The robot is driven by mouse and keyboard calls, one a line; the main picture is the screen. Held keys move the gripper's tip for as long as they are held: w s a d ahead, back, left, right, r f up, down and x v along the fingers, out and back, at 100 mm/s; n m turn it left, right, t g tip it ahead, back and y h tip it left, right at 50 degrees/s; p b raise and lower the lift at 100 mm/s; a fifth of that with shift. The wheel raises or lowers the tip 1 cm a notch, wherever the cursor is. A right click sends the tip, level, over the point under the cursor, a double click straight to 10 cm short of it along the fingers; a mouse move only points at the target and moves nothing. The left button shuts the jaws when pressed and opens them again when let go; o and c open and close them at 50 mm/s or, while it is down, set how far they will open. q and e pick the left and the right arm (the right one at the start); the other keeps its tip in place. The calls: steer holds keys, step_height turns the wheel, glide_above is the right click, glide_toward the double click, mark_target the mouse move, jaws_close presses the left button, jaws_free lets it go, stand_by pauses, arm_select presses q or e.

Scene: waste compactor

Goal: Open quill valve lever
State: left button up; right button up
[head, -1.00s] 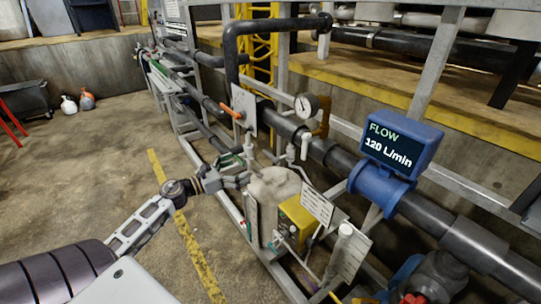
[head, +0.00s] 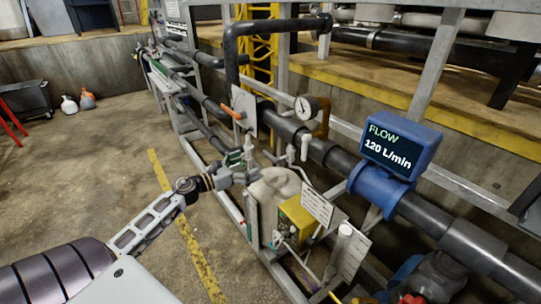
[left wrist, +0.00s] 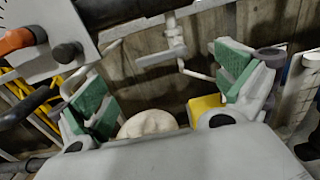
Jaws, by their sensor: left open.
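My left gripper (head: 243,162) is open and empty, with green finger pads, just above the pale rounded tank top (head: 274,184). In the left wrist view, the gap between its fingers (left wrist: 165,90) faces a white valve fitting (left wrist: 176,42) with a short side handle and thin tubing, beyond the fingertips and apart from them. White upright fittings (head: 305,147) stand by the dark pipe in the head view. An orange-handled lever (head: 231,112) sits on a pale plate; its orange end (left wrist: 16,40) shows at the wrist view's upper left. No label names the quill lever. My right gripper is not visible.
A yellow pump box (head: 297,222) and hanging label cards (head: 317,206) stand right of the tank. A pressure gauge (head: 306,107) and blue flow meter (head: 400,145) sit on the main pipe. Grey frame rails surround the gripper.

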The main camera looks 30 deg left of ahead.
mark_target(269, 155)
arm_select(q)
steer(key=p+x, duration=0.1)
steer(key=x, duration=0.8)
steer(key=shift+w+d+p, duration=0.1)
steer(key=shift+w+p, duration=0.1)
steer(key=shift+p, duration=0.15)
steer(key=shift+w+d, duration=0.15)
steer(key=shift+w, duration=0.2)
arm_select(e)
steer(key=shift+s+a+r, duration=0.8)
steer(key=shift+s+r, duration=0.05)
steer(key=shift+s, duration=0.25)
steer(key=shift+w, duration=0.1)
arm_select(q)
steer(key=shift+c, duration=1.1)
steer(key=c, duration=1.2)
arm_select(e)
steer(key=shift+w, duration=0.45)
